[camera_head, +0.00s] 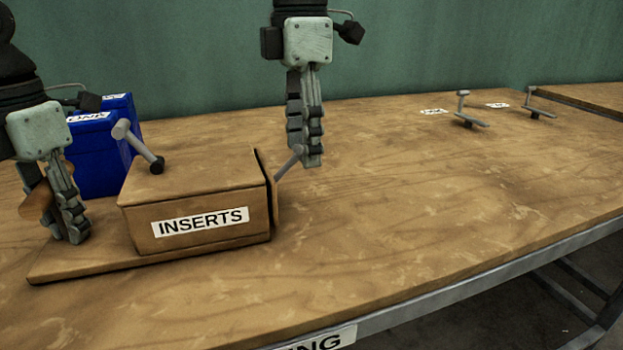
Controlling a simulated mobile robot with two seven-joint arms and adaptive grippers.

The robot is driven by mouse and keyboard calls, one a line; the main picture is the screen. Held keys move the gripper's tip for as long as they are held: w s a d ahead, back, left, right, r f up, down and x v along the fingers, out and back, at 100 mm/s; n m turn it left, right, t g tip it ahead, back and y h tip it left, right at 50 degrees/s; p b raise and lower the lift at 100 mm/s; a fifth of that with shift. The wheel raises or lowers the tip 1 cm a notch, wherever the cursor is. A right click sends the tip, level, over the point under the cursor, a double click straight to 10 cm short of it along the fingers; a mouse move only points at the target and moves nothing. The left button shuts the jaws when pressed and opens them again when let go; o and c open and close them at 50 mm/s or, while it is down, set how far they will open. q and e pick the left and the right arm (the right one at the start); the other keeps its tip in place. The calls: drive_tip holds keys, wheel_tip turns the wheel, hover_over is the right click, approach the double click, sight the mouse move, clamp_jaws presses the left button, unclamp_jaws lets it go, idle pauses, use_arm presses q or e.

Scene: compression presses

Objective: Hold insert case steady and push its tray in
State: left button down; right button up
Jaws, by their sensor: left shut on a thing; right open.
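The insert case (145,229) is a brown wooden box labelled INSERTS on a flat base board (75,268), at the left of the table. A grey handle stands on its top. Its tray front (272,187) shows at the right end, with a narrow dark gap to the case. A grey tray handle (288,164) sticks out there. My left gripper (74,236) is at the case's left end, shut on a brown part there that is mostly hidden. My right gripper (311,160) points down, open, beside the tray handle; contact cannot be told.
A blue container (96,160) with white labels stands behind the case. Grey levers (468,112) and white labels (433,112) are at the back right. The table (420,190) is clear right of the case; its metal-edged front runs along the bottom.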

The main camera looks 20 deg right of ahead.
use_arm(q)
drive_tip(key=shift+r, duration=0.1)
use_arm(e)
wheel_tip(320, 180, up, 6)
drive_tip(key=shift+w+r, duration=0.1)
drive_tip(key=shift+r, duration=0.15)
use_arm(q)
drive_tip(key=c, duration=1.1)
unclamp_jaws()
drive_tip(key=shift+c, duration=0.2)
